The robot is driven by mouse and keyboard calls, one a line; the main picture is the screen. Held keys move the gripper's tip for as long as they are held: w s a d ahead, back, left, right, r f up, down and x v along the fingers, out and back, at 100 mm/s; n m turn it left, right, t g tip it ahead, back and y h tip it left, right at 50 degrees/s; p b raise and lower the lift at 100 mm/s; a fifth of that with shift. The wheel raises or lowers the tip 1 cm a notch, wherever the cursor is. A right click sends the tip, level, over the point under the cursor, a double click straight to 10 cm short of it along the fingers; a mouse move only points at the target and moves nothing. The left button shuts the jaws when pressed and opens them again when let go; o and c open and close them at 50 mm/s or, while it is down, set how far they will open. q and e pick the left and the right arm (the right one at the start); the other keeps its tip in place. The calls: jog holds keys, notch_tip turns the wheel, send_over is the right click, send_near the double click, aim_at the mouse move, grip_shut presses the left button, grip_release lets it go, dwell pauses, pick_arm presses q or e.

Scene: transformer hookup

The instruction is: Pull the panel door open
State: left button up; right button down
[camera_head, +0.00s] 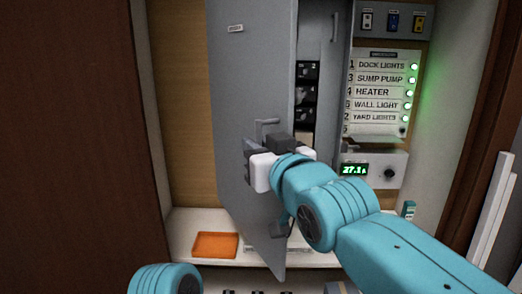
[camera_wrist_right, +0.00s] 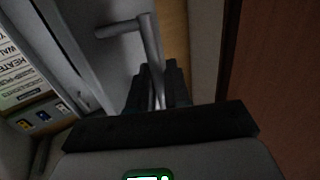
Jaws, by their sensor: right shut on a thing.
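The grey panel door (camera_head: 240,75) stands partly open in the head view, swung out toward me, with a dark gap along its right side. Its grey bar handle (camera_head: 267,122) sticks out from the door. The handle also shows in the right wrist view (camera_wrist_right: 148,35), running down between the dark fingers. My right gripper (camera_head: 262,148) is shut on the handle, and its fingers (camera_wrist_right: 152,88) partly hide the lower part of the bar. My left gripper is not in view.
Black breakers (camera_head: 306,95) show inside the panel. To the right are a labelled board (camera_head: 378,92) with green lights and a box with a green display (camera_head: 354,169). An orange tray (camera_head: 215,245) lies on the white shelf below. Dark brown wood stands at both sides.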

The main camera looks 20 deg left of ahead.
jog(key=c, duration=1.3)
grip_release()
jog(key=shift+c, duration=0.2)
jog(key=shift+s, duration=0.1)
jog(key=b+v, duration=0.5)
jog(key=v, duration=1.1)
jog(key=shift+s+d, duration=0.15)
